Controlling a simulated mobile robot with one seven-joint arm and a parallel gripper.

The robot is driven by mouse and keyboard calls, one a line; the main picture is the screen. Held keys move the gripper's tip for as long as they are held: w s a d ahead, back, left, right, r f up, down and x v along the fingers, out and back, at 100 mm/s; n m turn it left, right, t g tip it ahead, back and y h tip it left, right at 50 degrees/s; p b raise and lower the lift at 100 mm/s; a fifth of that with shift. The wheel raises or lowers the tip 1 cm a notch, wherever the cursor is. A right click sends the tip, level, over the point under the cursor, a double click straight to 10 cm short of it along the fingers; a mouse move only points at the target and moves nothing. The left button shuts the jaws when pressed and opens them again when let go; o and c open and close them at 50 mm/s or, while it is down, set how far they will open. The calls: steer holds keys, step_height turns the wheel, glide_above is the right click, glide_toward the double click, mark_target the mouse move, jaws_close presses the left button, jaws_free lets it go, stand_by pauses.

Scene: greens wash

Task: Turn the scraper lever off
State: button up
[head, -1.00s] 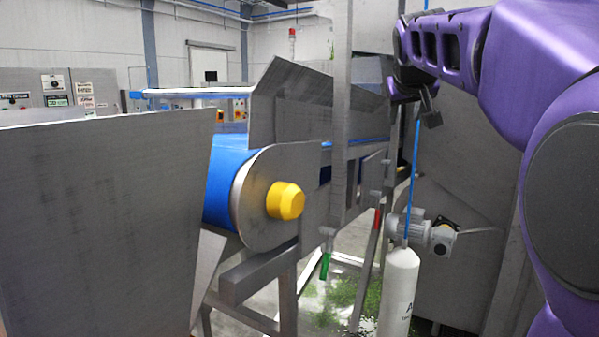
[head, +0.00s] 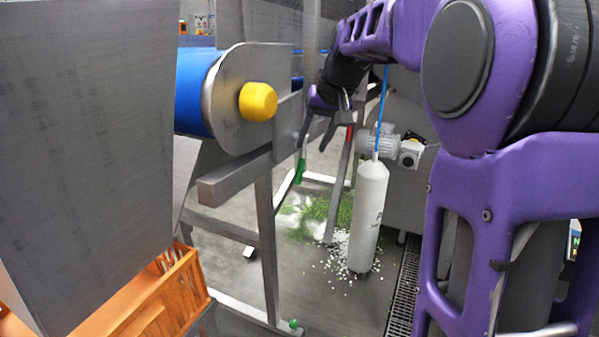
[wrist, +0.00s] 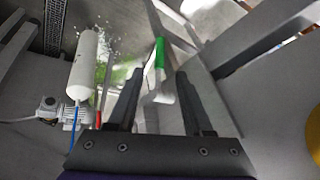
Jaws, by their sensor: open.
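A lever with a green grip (head: 300,171) hangs down below the conveyor frame. A second lever with a red grip (head: 349,133) is farther back. I see no label to tell which is the scraper lever. My gripper (head: 314,147) is open and points down near the green lever. In the wrist view the green grip (wrist: 160,52) lies ahead of the gap between the open fingers (wrist: 158,78), with its pale lower part between them. I see no finger closed on it. The red grip (wrist: 98,119) shows left of the fingers.
The steel conveyor frame (head: 267,235) and a yellow roller cap (head: 258,101) stand left of my gripper. A white cylinder (head: 369,215) with a blue hose stands to the right. An orange crate (head: 185,285) is at lower left. Green and white scraps litter the floor.

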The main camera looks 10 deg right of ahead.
mark_target(302, 165)
steer(key=b+x, duration=0.1)
steer(key=x, duration=0.9)
steer(key=shift+w+f, duration=0.1)
steer(key=shift+f, duration=0.1)
jaws_close()
stand_by(1.0)
